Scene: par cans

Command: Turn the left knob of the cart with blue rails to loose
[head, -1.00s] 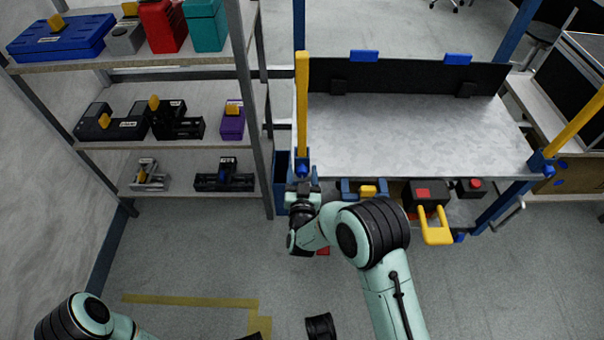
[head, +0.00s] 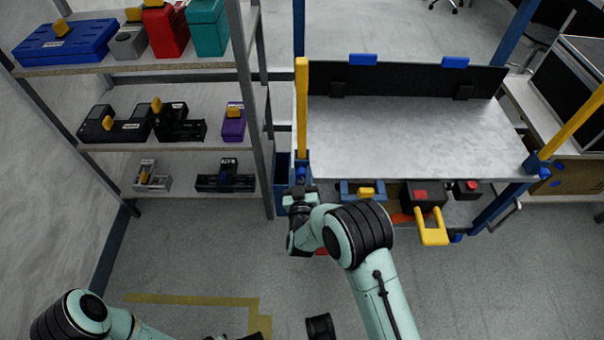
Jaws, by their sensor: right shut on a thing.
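The cart (head: 420,135) has a grey top, blue posts and yellow upright bars. A blue knob-like fitting (head: 302,170) sits at its front left corner, below the left yellow bar. A similar blue fitting (head: 540,165) is at the front right corner. My right gripper (head: 300,189) is at the front left corner, shut on what looks like the left knob. The fingers and the held part are small and partly hidden, so the knob's setting cannot be told. My left arm shows at the lower left, but its gripper fingers are not visible.
A shelf rack (head: 160,146) with several devices stands close on the left. A black box with a yellow handle (head: 432,228) projects from the cart's front. Floor in front is clear, with yellow tape (head: 190,299).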

